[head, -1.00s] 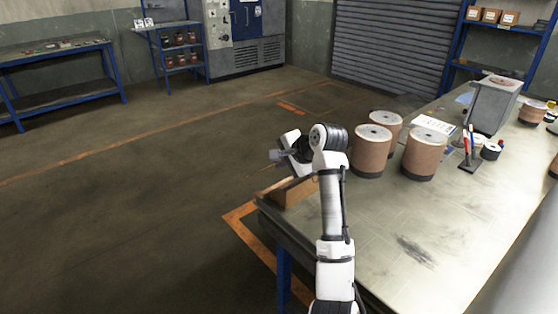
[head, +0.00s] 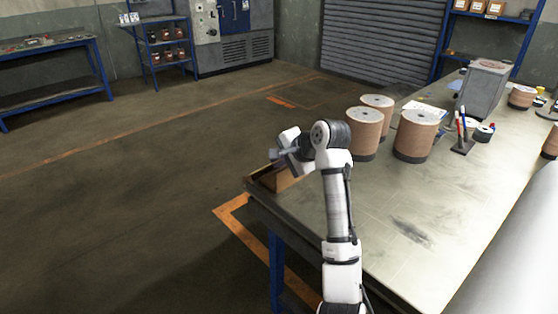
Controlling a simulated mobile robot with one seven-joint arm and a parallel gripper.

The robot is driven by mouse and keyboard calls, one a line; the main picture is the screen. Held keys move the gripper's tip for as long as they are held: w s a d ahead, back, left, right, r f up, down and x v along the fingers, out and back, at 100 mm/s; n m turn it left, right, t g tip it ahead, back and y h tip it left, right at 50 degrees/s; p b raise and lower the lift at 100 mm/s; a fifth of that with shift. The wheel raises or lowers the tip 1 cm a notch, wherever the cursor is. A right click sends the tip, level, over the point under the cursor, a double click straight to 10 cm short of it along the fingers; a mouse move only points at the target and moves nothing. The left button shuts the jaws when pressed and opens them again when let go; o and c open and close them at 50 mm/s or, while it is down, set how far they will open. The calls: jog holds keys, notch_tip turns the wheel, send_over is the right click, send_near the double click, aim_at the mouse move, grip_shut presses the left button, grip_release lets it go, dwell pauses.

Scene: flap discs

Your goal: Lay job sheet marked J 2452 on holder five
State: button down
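My gripper (head: 275,154) is at the end of my bent arm, over the near left corner of the workbench (head: 400,225). It is small and partly hidden by the wrist, so I cannot tell if it is open or holds anything. A white sheet with print (head: 424,110) lies on the bench behind the brown cylinders, partly hidden by them. Its marking is too small to read. No holder with a readable number five shows.
Three brown cylinders, one of them in front (head: 415,136), stand mid-bench. A grey box-like stand (head: 483,90) and a pen holder (head: 463,145) are further right. A brown open box (head: 284,178) sits at the bench corner below my gripper. The floor at left is clear.

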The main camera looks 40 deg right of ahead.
jog(key=shift+s+f, duration=0.2)
jog(key=shift+f, duration=0.05)
jog(key=c, duration=1.6)
grip_release()
jog(key=shift+f, duration=0.1)
jog(key=shift+o, duration=0.2)
jog(key=shift+f, duration=0.1)
jog(key=shift+s+f, duration=0.1)
jog(key=shift+s+d+r, duration=0.15)
jog(key=shift+s+r, duration=0.2)
jog(key=shift+s, duration=0.05)
jog(key=shift+c, duration=0.4)
jog(key=shift+o, duration=0.4)
jog(key=b+v, duration=0.2)
jog(key=v, duration=1.1)
jog(key=shift+w+r, duration=0.3)
